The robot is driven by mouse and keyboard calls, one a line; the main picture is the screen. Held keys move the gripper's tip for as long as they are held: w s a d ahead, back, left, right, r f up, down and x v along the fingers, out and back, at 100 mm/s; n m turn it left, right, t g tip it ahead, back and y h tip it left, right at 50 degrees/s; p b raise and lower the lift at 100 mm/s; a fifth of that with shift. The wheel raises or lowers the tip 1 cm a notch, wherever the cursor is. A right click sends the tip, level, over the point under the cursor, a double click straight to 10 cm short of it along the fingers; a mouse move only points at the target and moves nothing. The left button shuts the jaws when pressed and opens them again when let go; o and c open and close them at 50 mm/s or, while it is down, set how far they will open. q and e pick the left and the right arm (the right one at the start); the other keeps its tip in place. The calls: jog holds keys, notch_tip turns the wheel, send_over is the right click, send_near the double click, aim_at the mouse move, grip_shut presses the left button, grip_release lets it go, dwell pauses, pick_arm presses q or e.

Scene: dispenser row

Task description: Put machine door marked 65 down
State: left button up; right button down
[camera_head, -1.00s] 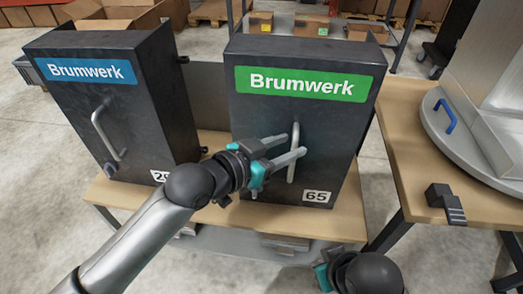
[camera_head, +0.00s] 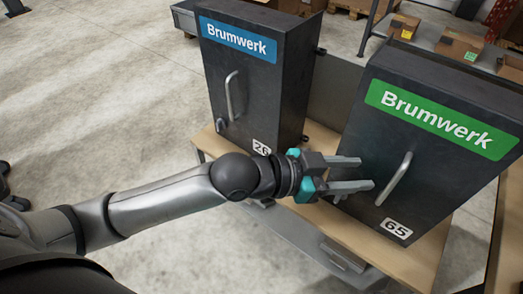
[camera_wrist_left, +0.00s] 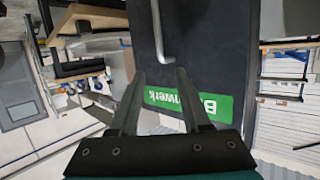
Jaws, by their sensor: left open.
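The machine marked 65 (camera_head: 440,130) is a dark box with a green Brumwerk label, standing at the right in the head view. Its front door (camera_head: 365,150) appears shut, with no gap visible. A pale bar handle (camera_head: 396,179) is on this door, and also shows in the left wrist view (camera_wrist_left: 161,35). My left gripper (camera_head: 365,173) is open and empty, its fingers pointing at the handle. The fingertips are just left of the handle, apart from it. In the left wrist view the handle lies beyond the open fingertips (camera_wrist_left: 160,75). My right gripper is out of view.
A similar machine marked 26 (camera_head: 290,90) with a blue label and its own handle (camera_head: 231,96) stands to the left on the same wooden bench (camera_head: 350,230). Cardboard boxes (camera_head: 458,46) lie behind. The floor at left is open.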

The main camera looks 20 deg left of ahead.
pick_arm(q)
jog(key=s+a+f+n+y, duration=0.1)
jog(key=a+f+n+y, duration=0.6)
jog(key=f, duration=0.8)
jog(key=s+a+f+n+g+y, duration=0.2)
jog(key=s+a+f+g+y, duration=0.3)
jog(key=s+a+f, duration=0.6)
jog(key=shift+s+a+f, duration=0.25)
jog(key=shift+s+f, duration=0.2)
jog(key=shift+s, duration=0.4)
jog(key=s+a+f+p, duration=0.3)
jog(key=s+f+p, duration=0.2)
jog(key=s+f, duration=0.1)
jog(key=s+a+f+g+p, duration=0.1)
jog(key=s+a+f+p, duration=0.3)
jog(key=s+f+p, duration=0.1)
jog(key=shift+s+a+f+y, duration=0.25)
jog(key=shift+s+f+y, duration=0.15)
jog(key=shift+s+f, duration=0.5)
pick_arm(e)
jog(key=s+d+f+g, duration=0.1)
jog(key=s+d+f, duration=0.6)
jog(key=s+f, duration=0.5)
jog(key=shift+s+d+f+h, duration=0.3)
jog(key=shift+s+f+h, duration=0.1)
